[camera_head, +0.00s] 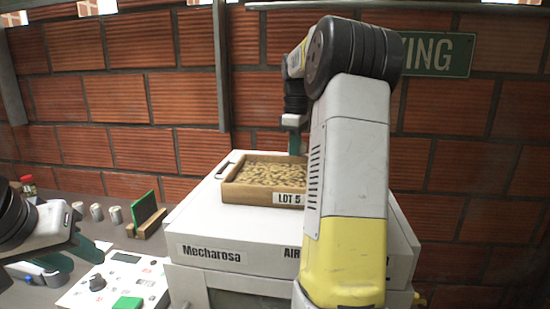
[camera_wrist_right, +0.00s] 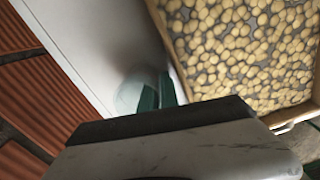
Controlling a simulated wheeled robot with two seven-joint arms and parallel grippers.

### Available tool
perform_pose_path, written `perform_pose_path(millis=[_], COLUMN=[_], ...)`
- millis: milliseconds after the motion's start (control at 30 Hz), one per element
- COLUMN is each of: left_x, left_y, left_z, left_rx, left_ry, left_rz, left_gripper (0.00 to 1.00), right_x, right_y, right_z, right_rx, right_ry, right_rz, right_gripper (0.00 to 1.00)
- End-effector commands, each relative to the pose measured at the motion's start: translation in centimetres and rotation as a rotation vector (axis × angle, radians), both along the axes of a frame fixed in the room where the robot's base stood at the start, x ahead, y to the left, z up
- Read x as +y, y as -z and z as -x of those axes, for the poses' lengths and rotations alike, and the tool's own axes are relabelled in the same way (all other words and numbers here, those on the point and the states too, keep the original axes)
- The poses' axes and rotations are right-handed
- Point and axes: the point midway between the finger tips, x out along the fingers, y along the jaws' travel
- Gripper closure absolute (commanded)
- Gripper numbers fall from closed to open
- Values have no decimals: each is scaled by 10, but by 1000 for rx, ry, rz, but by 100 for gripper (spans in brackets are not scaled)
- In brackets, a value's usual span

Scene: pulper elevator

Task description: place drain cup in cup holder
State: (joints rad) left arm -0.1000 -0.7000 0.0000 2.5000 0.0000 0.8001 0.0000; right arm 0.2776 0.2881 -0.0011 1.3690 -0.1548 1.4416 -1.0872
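Several small grey cylinders stand in a row on the counter at the left in the head view, one of them a grey cup-like piece (camera_head: 97,212). I cannot tell whether one is the drain cup, and I cannot make out a cup holder. My left gripper (camera_head: 82,262) is at the lower left, in front of the cylinders, with its green fingers apart and nothing seen between them. My right gripper (camera_head: 293,140) is behind the wooden tray; its green fingers (camera_wrist_right: 157,92) are close together in the right wrist view, beside the tray. A pale rounded patch next to them is unclear.
A wooden tray (camera_head: 232,193) of beans marked LOT 5 lies on a white Mecharosa machine (camera_head: 195,232). A control panel (camera_head: 72,298) with a knob and green button is at the lower left. A green board (camera_head: 143,208) stands in a wooden block. A brick wall closes the back.

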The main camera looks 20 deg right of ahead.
Motion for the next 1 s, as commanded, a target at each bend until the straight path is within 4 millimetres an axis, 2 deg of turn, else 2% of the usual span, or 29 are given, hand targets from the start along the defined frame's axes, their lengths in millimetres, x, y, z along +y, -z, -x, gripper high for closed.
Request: perform_pose_path(millis=[233, 600, 700, 1000], left_x=[0, 0, 0, 0], left_y=[0, 0, 0, 0], left_z=[0, 0, 0, 0], left_rx=[0, 0, 0, 0], left_ry=[0, 0, 0, 0], left_rz=[0, 0, 0, 0], left_gripper=[64, 64, 64, 64], right_x=[0, 0, 0, 0], right_y=[-16, -79, -89, -100], right_z=[-1, -1, -1, 0], right_rx=[-3, -3, -2, 0], right_ry=[0, 0, 0, -1], right_rz=[1, 1, 1, 0], right_gripper=[100, 100, 100, 100])
